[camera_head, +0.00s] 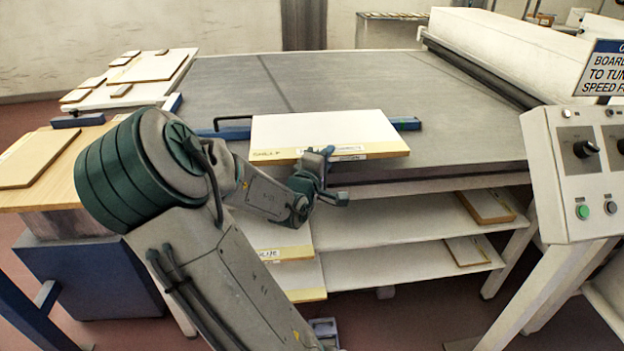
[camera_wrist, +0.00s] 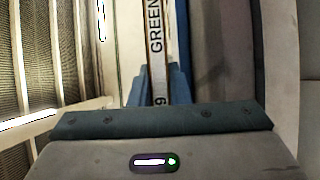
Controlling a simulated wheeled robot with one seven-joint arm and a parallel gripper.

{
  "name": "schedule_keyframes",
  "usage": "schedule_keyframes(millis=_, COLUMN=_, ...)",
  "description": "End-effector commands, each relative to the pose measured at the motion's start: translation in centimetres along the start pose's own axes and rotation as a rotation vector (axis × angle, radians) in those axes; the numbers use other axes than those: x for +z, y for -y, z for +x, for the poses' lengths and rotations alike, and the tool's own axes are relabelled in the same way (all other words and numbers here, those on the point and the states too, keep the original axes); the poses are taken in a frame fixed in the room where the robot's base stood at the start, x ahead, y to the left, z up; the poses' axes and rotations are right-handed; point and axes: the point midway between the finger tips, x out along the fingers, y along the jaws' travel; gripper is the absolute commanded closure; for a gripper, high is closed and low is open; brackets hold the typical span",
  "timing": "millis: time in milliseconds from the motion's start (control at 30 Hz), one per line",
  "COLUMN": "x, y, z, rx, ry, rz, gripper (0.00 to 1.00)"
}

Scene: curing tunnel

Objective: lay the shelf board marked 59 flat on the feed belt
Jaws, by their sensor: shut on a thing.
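A white shelf board (camera_head: 325,128) with a yellowish front edge marked SHELF is at the front edge of the grey feed belt (camera_head: 340,85). It looks roughly level; I cannot tell whether it touches the belt. My gripper (camera_head: 325,158) is shut on the middle of its front edge. In the wrist view, the board's edge (camera_wrist: 157,45) runs between the blue fingers of my gripper (camera_wrist: 158,85). Its label reads GREEN and a 9, with the rest of the number hidden. Small labels on the front edge are partly covered by my gripper.
A blue bar (camera_head: 407,124) lies behind the board along the belt's front. Shelves below hold other boards (camera_head: 485,207). A wooden table (camera_head: 75,190) and a white table (camera_head: 178,72) with boards stand left. A control panel (camera_head: 570,190) stands right. The belt behind is clear.

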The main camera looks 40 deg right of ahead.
Motion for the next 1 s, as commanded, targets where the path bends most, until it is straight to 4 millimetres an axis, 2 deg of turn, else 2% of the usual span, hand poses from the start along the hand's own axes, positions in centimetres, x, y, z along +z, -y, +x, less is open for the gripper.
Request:
schedule_keyframes(millis=33, x=-1.0, y=0.5, z=-0.5, rx=0.006, ry=-0.004, rz=-0.001, gripper=1.00)
schedule_keyframes(millis=133, x=-2.3, y=1.4, z=-1.3, rx=0.006, ry=-0.002, rz=0.001, gripper=1.00)
schedule_keyframes(millis=300, x=-3.3, y=2.2, z=-2.0, rx=0.006, ry=0.002, rz=0.002, gripper=1.00)
schedule_keyframes(millis=467, x=-3.4, y=3.2, z=-2.1, rx=0.005, ry=0.004, rz=0.001, gripper=1.00)
schedule_keyframes(millis=700, x=-3.3, y=6.3, z=-2.1, rx=0.005, ry=0.003, rz=0.000, gripper=1.00)
schedule_keyframes(millis=1000, x=-3.4, y=6.3, z=-2.1, rx=0.006, ry=0.002, rz=0.003, gripper=1.00)
